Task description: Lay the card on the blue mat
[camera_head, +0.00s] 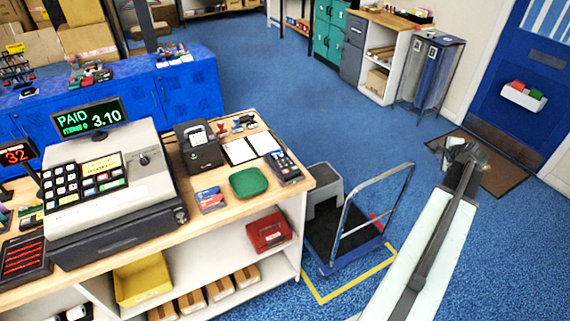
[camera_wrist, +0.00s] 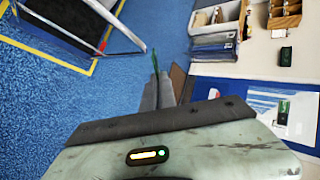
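My gripper (camera_head: 462,156) is held out over the floor at the right, well away from the counter. In the wrist view its grey fingers (camera_wrist: 158,88) are close together. A thin green sliver, seen edge-on, stands out past their tips; it looks like the card (camera_wrist: 154,60), held between them. Its face is hidden. I cannot make out a blue mat for certain. On the counter (camera_head: 297,185) lie a green pad or dish (camera_head: 248,182) and a small blue and red packet (camera_head: 210,200).
A cash register (camera_head: 110,185), a printer (camera_head: 199,147) and a card reader (camera_head: 284,166) stand on the counter. A flat trolley (camera_head: 350,240) with a metal handle stands beside it on a yellow-marked floor patch. A blue door (camera_head: 520,75) with a brown doormat (camera_head: 505,175) is at the right.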

